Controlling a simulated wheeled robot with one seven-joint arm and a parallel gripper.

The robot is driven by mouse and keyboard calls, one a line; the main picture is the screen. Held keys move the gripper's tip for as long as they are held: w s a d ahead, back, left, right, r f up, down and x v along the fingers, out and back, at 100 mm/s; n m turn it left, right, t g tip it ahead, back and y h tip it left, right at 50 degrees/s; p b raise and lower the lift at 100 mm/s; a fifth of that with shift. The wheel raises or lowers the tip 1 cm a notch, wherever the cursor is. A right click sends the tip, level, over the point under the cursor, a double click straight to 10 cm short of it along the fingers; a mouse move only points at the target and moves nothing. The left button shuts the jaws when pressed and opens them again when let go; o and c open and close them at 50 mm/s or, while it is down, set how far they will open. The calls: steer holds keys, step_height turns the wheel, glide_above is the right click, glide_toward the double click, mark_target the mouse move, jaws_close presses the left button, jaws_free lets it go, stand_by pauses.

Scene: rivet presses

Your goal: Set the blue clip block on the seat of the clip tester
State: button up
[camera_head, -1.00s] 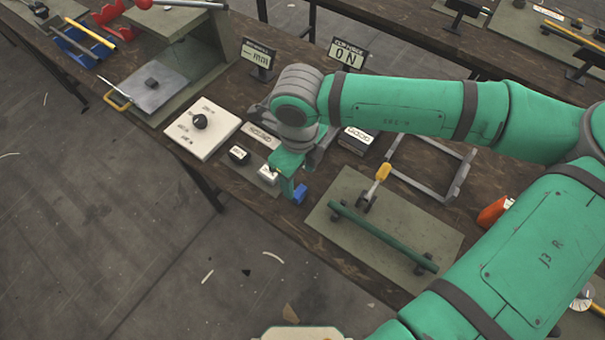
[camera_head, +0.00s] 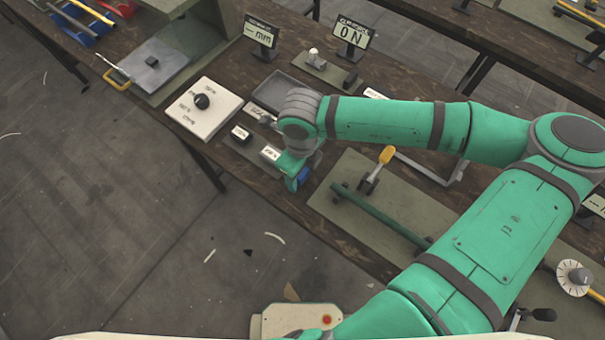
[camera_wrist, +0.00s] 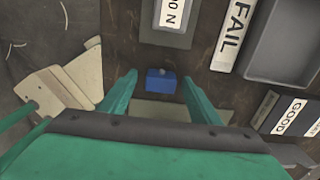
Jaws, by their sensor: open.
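The blue clip block (camera_wrist: 161,80) lies on the bench near its front edge. In the wrist view it sits between my two fingertips, with a gap on each side. In the head view only part of the block (camera_head: 303,175) shows beside my gripper (camera_head: 292,180), which points down at it. My gripper (camera_wrist: 159,83) is open and holds nothing. The clip tester (camera_head: 324,68) appears to be the small plate with a pale knob at the back of the bench, below the clip force sign (camera_head: 353,34). Its seat is too small to make out clearly.
A grey tray (camera_head: 266,103), a white board with a black knob (camera_head: 187,121) and small labelled blocks (camera_head: 270,154) stand left of and behind my gripper. A green plate with a bar and yellow-handled clamp (camera_head: 387,155) lies to the right.

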steer(key=shift+f, duration=0.25)
steer(key=c, duration=1.1)
steer(key=shift+w, duration=0.1)
steer(key=shift+c, duration=0.5)
steer(key=shift+w+r, duration=0.1)
steer(key=shift+w, duration=0.05)
